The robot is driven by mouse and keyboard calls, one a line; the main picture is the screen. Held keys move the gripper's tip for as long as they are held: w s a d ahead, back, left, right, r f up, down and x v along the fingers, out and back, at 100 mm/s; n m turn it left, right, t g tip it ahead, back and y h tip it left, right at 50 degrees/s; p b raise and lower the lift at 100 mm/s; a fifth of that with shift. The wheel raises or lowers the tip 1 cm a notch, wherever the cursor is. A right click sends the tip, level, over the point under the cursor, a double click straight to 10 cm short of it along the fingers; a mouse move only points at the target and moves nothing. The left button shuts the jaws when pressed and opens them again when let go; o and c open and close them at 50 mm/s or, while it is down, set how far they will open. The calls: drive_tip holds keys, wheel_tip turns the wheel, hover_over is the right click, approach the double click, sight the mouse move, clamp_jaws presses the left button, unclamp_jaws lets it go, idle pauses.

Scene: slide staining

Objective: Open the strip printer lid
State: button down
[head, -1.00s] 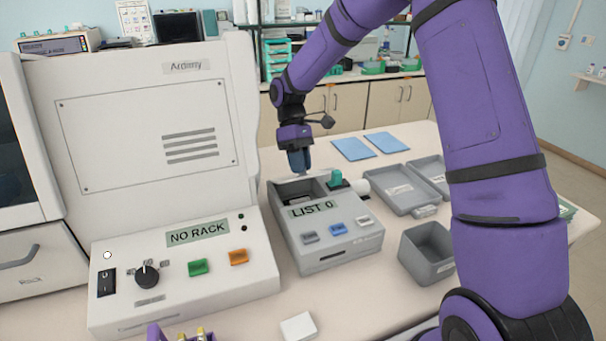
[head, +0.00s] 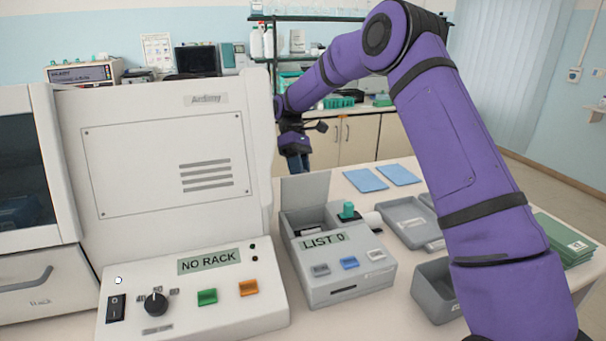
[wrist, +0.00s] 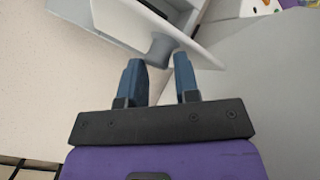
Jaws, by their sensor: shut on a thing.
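The strip printer (head: 350,285) is a grey box with a "LIST 0" display, a green knob on top and several buttons. Its lid (head: 305,190) stands about upright at the back left, and the bay below is uncovered. My gripper (head: 298,168) is behind and above the lid's top edge, with its fingertips partly hidden by the lid.
A large white machine with a "NO RACK" display (head: 208,262) stands close to the left of the printer. Grey trays (head: 408,220), a grey bin (head: 436,290) and blue mats (head: 366,180) lie to the right. My purple arm spans the right side.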

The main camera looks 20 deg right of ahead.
drive_tip(key=shift+w+d+f+g, duration=0.3)
drive_tip(key=shift+w+f+g, duration=0.35)
drive_tip(key=shift+w+g, duration=0.1)
drive_tip(key=shift+w+d+f+g, duration=0.25)
drive_tip(key=shift+w+f+g, duration=0.4)
drive_tip(key=shift+g, duration=0.1)
drive_tip(key=c, duration=1.1)
unclamp_jaws()
drive_tip(key=shift+o, duration=1.1)
drive_tip(key=shift+d, duration=0.15)
drive_tip(key=shift+c, duration=0.4)
drive_tip(key=shift+a, duration=0.25)
drive_tip(key=shift+r, duration=0.1)
